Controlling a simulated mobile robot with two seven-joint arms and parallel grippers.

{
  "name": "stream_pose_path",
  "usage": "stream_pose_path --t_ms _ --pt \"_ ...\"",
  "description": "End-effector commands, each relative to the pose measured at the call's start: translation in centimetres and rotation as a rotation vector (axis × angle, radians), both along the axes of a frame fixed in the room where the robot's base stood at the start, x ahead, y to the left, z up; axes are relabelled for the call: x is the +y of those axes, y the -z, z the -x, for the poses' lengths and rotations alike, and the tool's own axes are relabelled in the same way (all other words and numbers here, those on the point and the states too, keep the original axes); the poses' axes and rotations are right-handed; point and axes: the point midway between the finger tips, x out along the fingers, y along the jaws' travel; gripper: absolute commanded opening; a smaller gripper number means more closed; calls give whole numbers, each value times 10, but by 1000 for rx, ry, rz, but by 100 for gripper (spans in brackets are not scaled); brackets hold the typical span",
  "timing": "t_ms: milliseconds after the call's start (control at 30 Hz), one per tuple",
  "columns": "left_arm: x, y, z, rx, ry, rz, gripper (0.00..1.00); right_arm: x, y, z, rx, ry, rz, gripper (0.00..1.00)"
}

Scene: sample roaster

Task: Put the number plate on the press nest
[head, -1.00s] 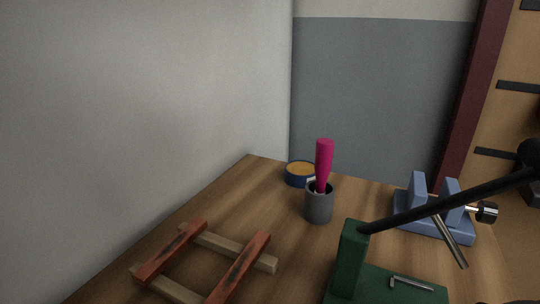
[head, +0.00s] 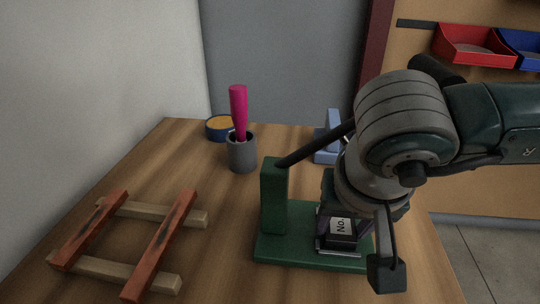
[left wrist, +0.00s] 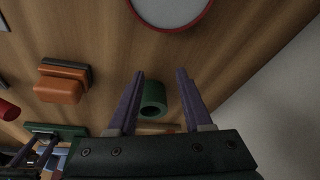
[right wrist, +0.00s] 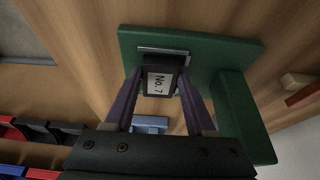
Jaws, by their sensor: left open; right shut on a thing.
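The green press (head: 272,195) stands on the wooden bench, with a flat base, an upright column and a long black lever. My right gripper (right wrist: 159,75) is shut on the number plate (right wrist: 157,84), a dark block with a white "No. 7" label. The plate also shows in the head view (head: 340,227), low over the press base. The metal nest (right wrist: 163,52) on the base shows just beyond the plate; I cannot tell whether they touch. My left gripper (left wrist: 160,74) is open and empty, outside the head view, above the bench.
A wooden frame with red bars (head: 160,245) lies left of the press. A grey cup (head: 241,153) with a pink-handled tool and a blue bowl (head: 219,128) stand behind. A blue fixture (head: 328,145) is partly hidden by my arm.

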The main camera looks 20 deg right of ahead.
Motion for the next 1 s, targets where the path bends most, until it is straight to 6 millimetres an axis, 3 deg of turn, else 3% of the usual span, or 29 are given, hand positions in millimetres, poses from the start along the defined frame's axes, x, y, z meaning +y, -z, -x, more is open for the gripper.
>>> stream_pose_path --t_ms 100,133,400,733,1000 --pt "0 3 0 0 0 0 50 0 3 0 -1 0 1 0" --pt "0 3 0 0 0 0 50 0 3 0 0 0 0 57" --pt "0 2 0 0 -1 0 50 0 2 0 0 0 1 86" --pt "-2 -3 0 -1 -6 8 50 1 -5 1 -1 0 0 86" --pt "-3 -20 0 -1 -7 10 50 12 -58 18 -4 -3 -1 86"
